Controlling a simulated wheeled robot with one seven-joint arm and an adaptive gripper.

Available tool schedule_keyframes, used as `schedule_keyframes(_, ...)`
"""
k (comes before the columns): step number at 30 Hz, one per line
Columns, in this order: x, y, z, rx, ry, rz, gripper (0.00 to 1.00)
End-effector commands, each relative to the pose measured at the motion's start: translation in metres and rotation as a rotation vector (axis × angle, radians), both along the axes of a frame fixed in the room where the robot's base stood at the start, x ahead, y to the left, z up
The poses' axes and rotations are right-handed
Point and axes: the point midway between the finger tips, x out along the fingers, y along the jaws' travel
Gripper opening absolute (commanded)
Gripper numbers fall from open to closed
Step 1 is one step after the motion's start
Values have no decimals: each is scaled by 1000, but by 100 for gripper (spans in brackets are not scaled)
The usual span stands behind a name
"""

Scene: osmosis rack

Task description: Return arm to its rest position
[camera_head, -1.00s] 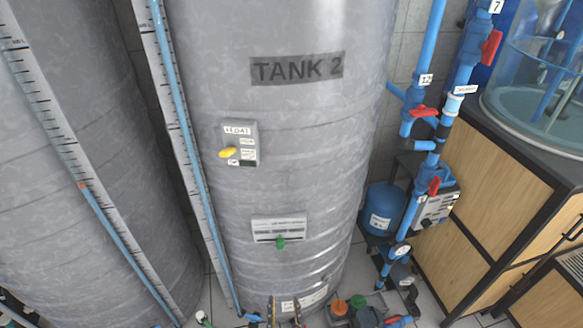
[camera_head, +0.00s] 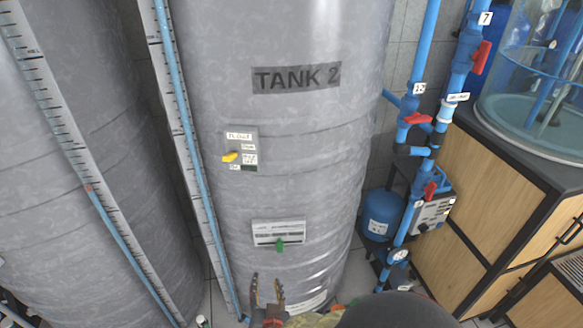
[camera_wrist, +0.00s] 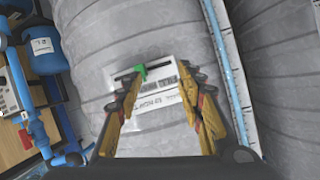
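My gripper (camera_head: 267,292) shows at the bottom middle of the head view, in front of the lower part of the grey tank marked TANK 2 (camera_head: 300,130). Its two fingers are apart with nothing between them. In the wrist view my gripper (camera_wrist: 163,100) is also open, with the tank's label plate and green knob (camera_wrist: 140,70) seen beyond the fingers. In the head view that plate with the green knob (camera_head: 280,244) is just above the fingertips. A dark rounded part of my arm covers the bottom centre right.
A box with a yellow knob (camera_head: 230,157) is on the tank. Blue pipes with red valves (camera_head: 417,120) and a small blue vessel (camera_head: 381,214) stand to the right, beside a wooden cabinet (camera_head: 490,170). Another grey tank (camera_head: 100,150) is at left.

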Motion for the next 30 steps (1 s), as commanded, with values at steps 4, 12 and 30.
schedule_keyframes(4, 26, 1, 56, 78, 118, 45, 38)
schedule_keyframes(12, 24, -45, 158, 71, 291, 161, 38)
schedule_keyframes(30, -142, -251, 270, -252, 636, 62, 38)
